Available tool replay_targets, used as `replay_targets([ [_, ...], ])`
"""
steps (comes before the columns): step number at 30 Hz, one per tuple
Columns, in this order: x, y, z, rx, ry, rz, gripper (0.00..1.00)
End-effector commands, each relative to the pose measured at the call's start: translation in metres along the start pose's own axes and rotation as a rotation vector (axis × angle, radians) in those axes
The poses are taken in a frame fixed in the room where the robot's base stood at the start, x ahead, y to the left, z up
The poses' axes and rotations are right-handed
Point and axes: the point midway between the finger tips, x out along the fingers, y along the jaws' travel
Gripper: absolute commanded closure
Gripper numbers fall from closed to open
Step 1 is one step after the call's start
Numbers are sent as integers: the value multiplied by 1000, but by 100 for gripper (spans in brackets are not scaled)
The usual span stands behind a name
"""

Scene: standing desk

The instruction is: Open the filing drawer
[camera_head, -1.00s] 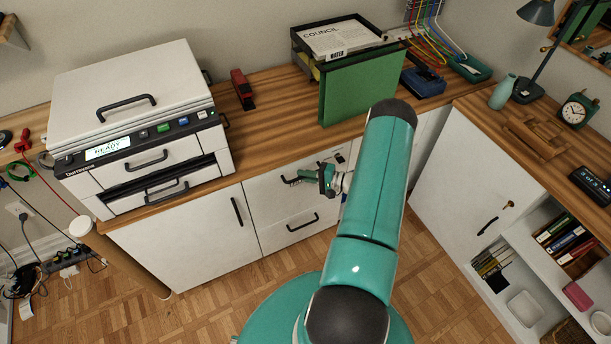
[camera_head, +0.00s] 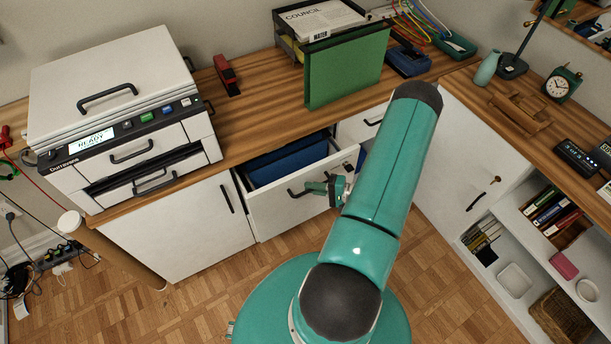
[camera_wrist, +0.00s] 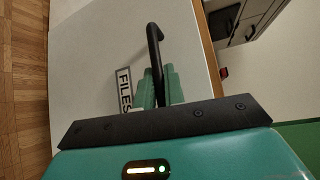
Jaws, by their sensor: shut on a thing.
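The filing drawer (camera_head: 283,213) is the white drawer under the wooden desktop. It is pulled partly out, and blue contents (camera_head: 290,161) show inside it. My gripper (camera_head: 318,186) is at the drawer's dark bar handle (camera_head: 296,192), on the front's upper part. In the wrist view my teal fingers (camera_wrist: 159,88) are shut on the black handle (camera_wrist: 154,45), beside a label reading FILES (camera_wrist: 125,90). My arm covers the right end of the drawer front in the head view.
A white cabinet door (camera_head: 190,230) stands left of the drawer. A printer (camera_head: 120,120) and a green folder (camera_head: 346,67) are on the desktop (camera_head: 246,114). The wooden floor (camera_head: 215,300) in front is clear apart from my base.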

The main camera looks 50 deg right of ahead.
Motion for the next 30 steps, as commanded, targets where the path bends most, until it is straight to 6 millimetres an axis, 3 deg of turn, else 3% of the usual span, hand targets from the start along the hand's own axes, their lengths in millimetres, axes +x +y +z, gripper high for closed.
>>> replay_targets([
  [30,-132,38,130,0,3,-1,100],
])
